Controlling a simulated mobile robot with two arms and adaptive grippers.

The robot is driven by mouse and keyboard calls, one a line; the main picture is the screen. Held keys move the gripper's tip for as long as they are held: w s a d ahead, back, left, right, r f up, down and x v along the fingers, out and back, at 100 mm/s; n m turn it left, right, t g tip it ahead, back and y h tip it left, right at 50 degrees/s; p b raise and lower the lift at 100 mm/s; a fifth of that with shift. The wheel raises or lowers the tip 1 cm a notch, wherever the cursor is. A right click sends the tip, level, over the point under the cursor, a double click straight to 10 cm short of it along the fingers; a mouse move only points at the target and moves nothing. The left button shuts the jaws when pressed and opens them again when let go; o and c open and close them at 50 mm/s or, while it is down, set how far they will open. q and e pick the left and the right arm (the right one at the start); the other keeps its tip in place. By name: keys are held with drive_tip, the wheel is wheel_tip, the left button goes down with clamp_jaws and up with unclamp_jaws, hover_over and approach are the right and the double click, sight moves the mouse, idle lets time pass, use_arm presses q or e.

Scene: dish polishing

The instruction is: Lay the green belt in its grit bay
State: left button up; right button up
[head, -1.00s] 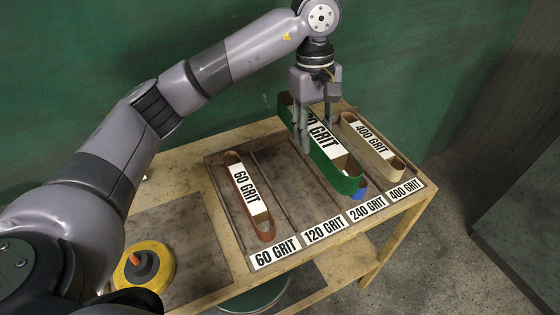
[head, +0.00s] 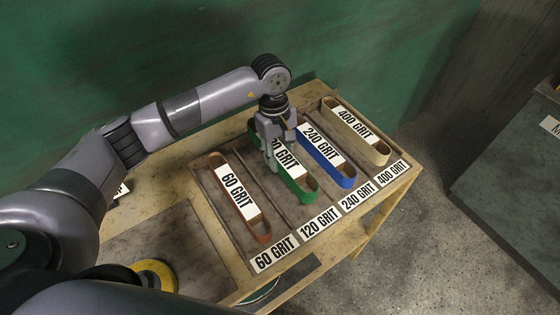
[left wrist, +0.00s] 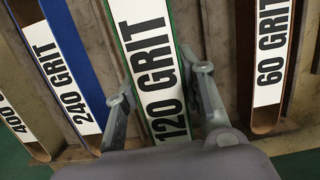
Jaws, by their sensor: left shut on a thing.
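The green belt (head: 297,186), marked 120 GRIT, is a long upright loop between the brown and blue belts. It lines up with the 120 GRIT bay label (head: 318,221) at the rack's front. It is in or just above that bay; I cannot tell whether it touches the floor. My left gripper (head: 280,151) points down from above and is shut on the belt, one finger on each side. In the left wrist view the belt (left wrist: 152,75) runs between the fingers (left wrist: 164,82). My right gripper is not in view.
The brown 60 GRIT belt (head: 262,234) lies left of the green one. The blue 240 GRIT belt (head: 343,177) and tan 400 GRIT belt (head: 377,154) lie to its right, each in its bay. A yellow disc (head: 158,275) is at the bench's lower left.

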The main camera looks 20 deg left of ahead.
use_arm(q)
drive_tip(key=shift+d+f, duration=0.15)
drive_tip(key=shift+f, duration=0.45)
wheel_tip(320, 180, down, 4)
drive_tip(key=shift+p, duration=0.7)
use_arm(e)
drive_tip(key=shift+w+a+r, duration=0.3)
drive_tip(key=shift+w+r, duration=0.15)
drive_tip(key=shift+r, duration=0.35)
use_arm(q)
drive_tip(key=shift+f, duration=0.1)
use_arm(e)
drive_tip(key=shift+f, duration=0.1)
use_arm(q)
drive_tip(key=shift+f+b, duration=0.1)
drive_tip(key=shift+b, duration=0.2)
drive_tip(key=o, duration=1.3)
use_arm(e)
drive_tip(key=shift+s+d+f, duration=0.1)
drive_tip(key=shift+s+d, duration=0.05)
